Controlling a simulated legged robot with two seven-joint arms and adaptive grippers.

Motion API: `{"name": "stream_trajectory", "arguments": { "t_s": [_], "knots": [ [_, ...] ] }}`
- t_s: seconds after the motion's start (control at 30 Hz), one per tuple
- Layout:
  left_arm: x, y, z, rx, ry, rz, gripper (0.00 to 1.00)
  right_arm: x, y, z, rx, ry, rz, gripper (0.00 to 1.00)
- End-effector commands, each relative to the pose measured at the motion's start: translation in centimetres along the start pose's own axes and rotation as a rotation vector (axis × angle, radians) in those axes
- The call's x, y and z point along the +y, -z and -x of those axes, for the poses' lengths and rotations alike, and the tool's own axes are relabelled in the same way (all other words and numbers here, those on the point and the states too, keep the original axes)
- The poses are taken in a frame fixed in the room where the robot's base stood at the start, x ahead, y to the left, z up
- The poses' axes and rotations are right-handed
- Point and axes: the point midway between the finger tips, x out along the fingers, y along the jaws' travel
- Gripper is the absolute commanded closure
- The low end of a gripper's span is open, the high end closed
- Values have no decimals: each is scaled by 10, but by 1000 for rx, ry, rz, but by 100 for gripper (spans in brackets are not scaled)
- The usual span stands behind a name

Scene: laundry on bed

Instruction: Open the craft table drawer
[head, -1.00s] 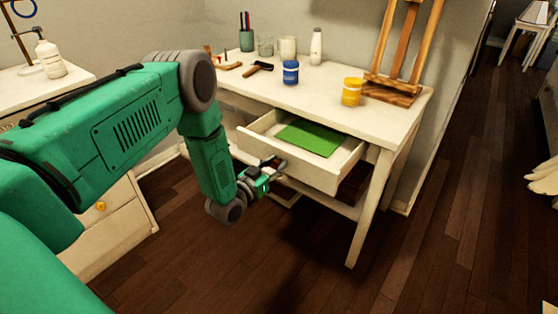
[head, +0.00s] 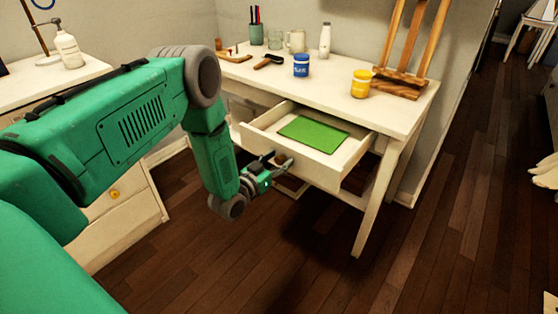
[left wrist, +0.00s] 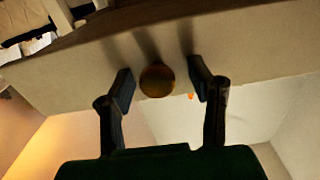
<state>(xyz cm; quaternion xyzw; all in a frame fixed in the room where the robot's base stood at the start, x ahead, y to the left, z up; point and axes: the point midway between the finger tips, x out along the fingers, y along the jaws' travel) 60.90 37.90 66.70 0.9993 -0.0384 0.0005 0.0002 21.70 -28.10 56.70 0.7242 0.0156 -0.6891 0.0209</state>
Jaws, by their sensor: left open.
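The craft table (head: 205,71) is white. Its drawer (head: 318,172) stands well open, with a flat green sheet (head: 313,134) lying inside. My left gripper (head: 276,163) is at the drawer's front panel. In the left wrist view, the round, brassy drawer knob (left wrist: 157,80) lies between the two dark, parted fingers of my left gripper (left wrist: 163,86). A gap shows on each side of the knob. In the head view the gripper hides the knob. My right gripper is not in view.
On the tabletop stand a blue paint jar (head: 301,65), a yellow paint jar (head: 361,83), a white bottle (head: 325,41) and a wooden easel (head: 400,82). A white cabinet (head: 118,205) stands at left. The dark wood floor (head: 440,240) is clear at right.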

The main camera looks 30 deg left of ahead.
Motion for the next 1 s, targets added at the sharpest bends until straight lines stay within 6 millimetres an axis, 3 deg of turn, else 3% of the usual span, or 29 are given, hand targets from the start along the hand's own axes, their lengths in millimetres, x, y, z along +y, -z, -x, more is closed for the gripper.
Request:
{"name": "stream_trajectory", "arguments": {
  "t_s": [0.27, 0.7, 1.0],
  "knots": [
    [0, -2, 16, -4, 0, 1, 53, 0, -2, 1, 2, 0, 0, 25],
    [-1, -3, 103, -5, 0, 2, 53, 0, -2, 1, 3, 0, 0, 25],
    [-1, -2, 120, -2, 0, 1, 53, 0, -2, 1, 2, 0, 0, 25]
  ]
}}
